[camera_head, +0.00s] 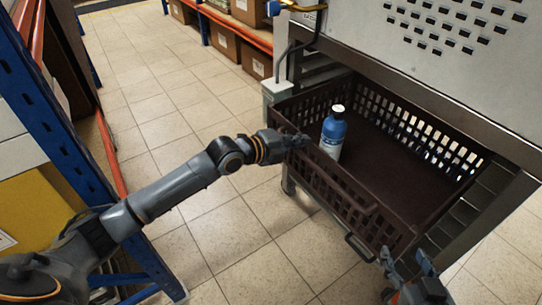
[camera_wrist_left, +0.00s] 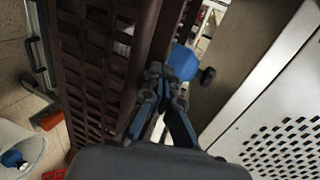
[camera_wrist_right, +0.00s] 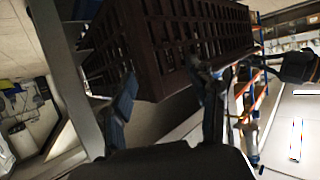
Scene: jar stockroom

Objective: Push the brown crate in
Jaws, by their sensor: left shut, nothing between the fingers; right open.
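The brown crate (camera_head: 325,190) is a slatted open box, sticking partly out of a metal cart's lower bay in the head view. A blue bottle (camera_head: 332,136) with a white cap stands upright inside it. My left gripper (camera_head: 298,141) is shut and empty at the crate's front left corner; whether it touches is unclear. The crate's slatted wall fills the left of the left wrist view (camera_wrist_left: 100,70), beside the shut fingers (camera_wrist_left: 160,82). My right gripper (camera_head: 405,258) is open and empty near the crate's front right corner. The crate also shows beyond its fingers in the right wrist view (camera_wrist_right: 195,45).
The grey metal cart (camera_head: 440,40) stands around and above the crate. A blue and orange shelf (camera_head: 60,130) rises close on the left. Cardboard boxes (camera_head: 227,42) sit on a shelf at the back. Tiled floor (camera_head: 180,110) between is clear.

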